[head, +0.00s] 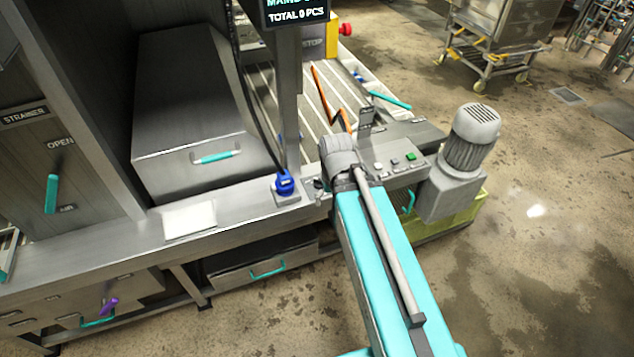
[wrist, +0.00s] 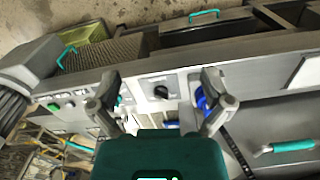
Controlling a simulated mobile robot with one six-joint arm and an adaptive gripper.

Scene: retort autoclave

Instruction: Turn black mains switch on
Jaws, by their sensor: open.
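The black mains switch (wrist: 161,91) is a round black knob on a light plate on the grey panel. In the wrist view it lies between the two fingers of my gripper (wrist: 162,84), which are open and spread to its left and right. The fingers show no clear contact with the knob, and I cannot tell the gap in depth. In the head view a small dark knob (head: 318,185), likely the same switch, shows at the panel's left end beside my arm. My arm hides part of the panel there.
A blue fitting (head: 285,183) sits just left of the switch; its blue part also shows behind the right finger (wrist: 203,99). A green button (head: 410,156) and white buttons are on the panel to the right. A grey motor (head: 470,145) stands beyond them. Open floor lies at right.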

